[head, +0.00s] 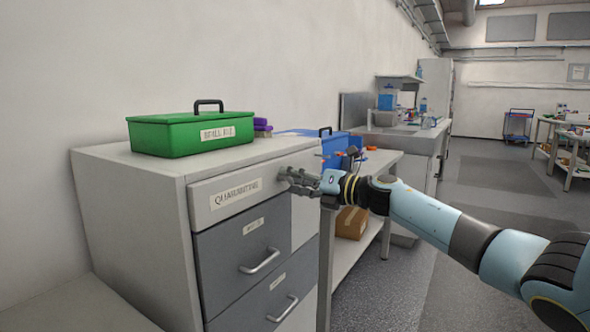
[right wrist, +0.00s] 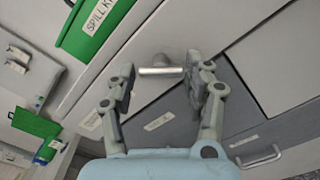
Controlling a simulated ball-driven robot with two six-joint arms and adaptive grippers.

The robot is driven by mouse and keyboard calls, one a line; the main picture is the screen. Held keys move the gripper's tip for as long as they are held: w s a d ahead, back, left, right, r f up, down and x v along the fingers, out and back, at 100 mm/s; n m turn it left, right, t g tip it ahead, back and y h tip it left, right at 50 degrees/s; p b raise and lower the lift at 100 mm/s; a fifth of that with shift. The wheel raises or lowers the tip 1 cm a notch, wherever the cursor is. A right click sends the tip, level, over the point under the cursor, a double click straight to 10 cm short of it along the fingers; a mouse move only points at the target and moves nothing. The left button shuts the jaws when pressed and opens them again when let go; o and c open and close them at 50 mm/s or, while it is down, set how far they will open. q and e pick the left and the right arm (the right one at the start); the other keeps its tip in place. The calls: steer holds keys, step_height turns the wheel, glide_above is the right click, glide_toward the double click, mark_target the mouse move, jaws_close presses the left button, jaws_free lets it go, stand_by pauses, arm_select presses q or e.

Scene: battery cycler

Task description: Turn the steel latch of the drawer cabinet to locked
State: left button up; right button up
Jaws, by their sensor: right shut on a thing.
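The drawer cabinet (head: 130,190) stands at the left in the head view, with a pale top drawer labelled "QUARANTINE" (head: 237,193) and dark grey drawers below. The steel latch (right wrist: 160,71) shows in the right wrist view as a short bright bar between the fingers. In the head view the fingers hide it. My right gripper (head: 288,180) is at the right end of the top drawer front. In its wrist view, the right gripper (right wrist: 160,84) is shut on the latch, one finger at each end of the bar. My left gripper is not in view.
A green spill-kit box (head: 190,133) sits on the cabinet top. A bench (head: 385,160) with a blue box (head: 340,148) stands just beyond the cabinet, and a cardboard box (head: 351,222) is on its lower shelf. The floor (head: 420,290) to the right is clear.

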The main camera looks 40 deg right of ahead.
steer(key=m+p, duration=0.6)
steer(key=m, duration=0.3)
steer(key=shift+f+m+p, duration=0.1)
steer(key=shift+m+p, duration=0.2)
steer(key=shift+m, duration=0.1)
stand_by(0.4)
steer(key=o, duration=1.2)
steer(key=v, duration=1.2)
